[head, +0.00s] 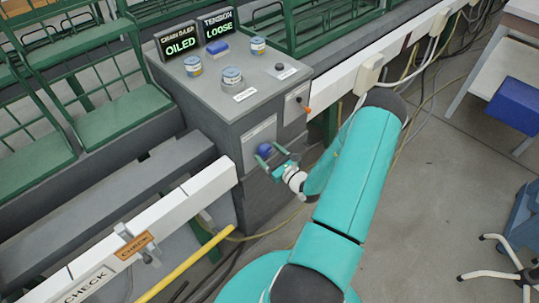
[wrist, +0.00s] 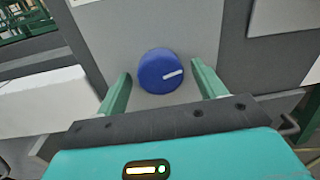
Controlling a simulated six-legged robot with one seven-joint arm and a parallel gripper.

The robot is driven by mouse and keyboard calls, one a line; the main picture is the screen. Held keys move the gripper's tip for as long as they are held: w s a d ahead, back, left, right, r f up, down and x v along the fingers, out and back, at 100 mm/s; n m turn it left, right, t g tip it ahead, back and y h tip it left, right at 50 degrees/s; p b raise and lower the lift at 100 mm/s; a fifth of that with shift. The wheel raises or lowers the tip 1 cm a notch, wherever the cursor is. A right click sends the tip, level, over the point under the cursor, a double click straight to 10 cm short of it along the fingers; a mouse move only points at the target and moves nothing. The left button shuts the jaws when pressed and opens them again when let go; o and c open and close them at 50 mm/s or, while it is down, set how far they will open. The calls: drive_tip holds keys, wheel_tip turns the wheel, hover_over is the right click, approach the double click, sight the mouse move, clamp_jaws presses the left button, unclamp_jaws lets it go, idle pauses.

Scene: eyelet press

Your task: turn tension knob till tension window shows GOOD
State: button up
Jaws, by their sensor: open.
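The tension window (head: 218,25) on top of the grey press cabinet reads LOOSE in the head view. A blue round knob (head: 265,150) sits on the cabinet's front face, below a white label plate. In the wrist view the knob (wrist: 160,71) has a white pointer line aimed right and slightly up. My gripper (head: 268,160) is open at the knob. In the wrist view its two green fingers (wrist: 160,88) stand on either side of the knob, with a gap on each side. The knob's label is too small to read.
A second window (head: 180,41) reads OILED. Several blue-and-white round items, a blue block (head: 218,47) and a black button (head: 279,67) are on the cabinet top. An orange-tipped lever (head: 305,107) is on the front, right of the knob. A white rail (head: 170,220) lies left.

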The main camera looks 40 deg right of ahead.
drive_tip(key=c, duration=1)
drive_tip(key=shift+m, duration=0.3)
drive_tip(key=m, duration=0.3)
drive_tip(key=shift+s+m+g, duration=0.1)
drive_tip(key=shift+m+g, duration=0.2)
drive_tip(key=shift+m, duration=1.7)
drive_tip(key=o, duration=1)
